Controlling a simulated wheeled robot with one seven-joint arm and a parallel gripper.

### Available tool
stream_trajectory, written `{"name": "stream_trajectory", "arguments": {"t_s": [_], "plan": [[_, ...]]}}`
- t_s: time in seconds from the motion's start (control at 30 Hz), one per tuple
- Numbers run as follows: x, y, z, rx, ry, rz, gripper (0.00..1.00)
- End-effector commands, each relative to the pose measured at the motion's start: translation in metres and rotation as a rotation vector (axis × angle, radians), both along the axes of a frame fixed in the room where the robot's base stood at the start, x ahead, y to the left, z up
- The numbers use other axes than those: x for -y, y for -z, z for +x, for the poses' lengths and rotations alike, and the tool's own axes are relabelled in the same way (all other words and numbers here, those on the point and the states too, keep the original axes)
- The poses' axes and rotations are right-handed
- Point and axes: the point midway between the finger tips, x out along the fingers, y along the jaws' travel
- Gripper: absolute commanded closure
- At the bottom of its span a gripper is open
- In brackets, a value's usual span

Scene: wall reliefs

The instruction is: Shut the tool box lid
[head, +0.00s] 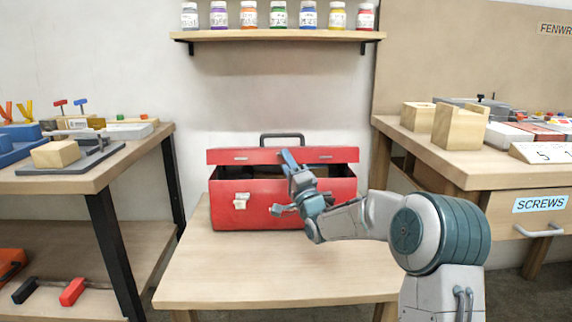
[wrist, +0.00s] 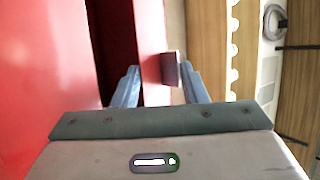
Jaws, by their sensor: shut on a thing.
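The red tool box (head: 225,205) stands on the low wooden table in the head view. Its lid (head: 225,157) is partly raised, with a dark gap between it and the box body. A grey handle (head: 282,137) shows above the lid. My gripper (head: 288,158) is at the front of the lid, right of its middle, and partly hides it. In the wrist view, my gripper (wrist: 160,85) has its fingers on either side of the lid's red front edge (wrist: 152,45), shut on it. A small dark tab (wrist: 171,70) shows between the fingers. The box's inside is hidden.
The low table (head: 260,275) is clear in front of the box. A workbench (head: 110,170) stands at left, and another bench (head: 430,150) with a drawer at right. A wall shelf (head: 280,36) with several jars hangs above the box.

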Motion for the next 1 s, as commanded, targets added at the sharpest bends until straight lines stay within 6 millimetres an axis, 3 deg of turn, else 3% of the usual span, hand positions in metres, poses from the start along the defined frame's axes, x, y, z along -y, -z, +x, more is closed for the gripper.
{"name": "stream_trajectory", "arguments": {"t_s": [0.03, 0.67, 1.0], "plan": [[0.000, 0.007, 0.002, -0.018, 0.000, 0.000, 0.55], [0.001, 0.004, -0.004, -0.007, 0.000, -0.001, 0.55], [0.023, 0.028, -0.046, -0.010, 0.002, -0.001, 0.55]]}}
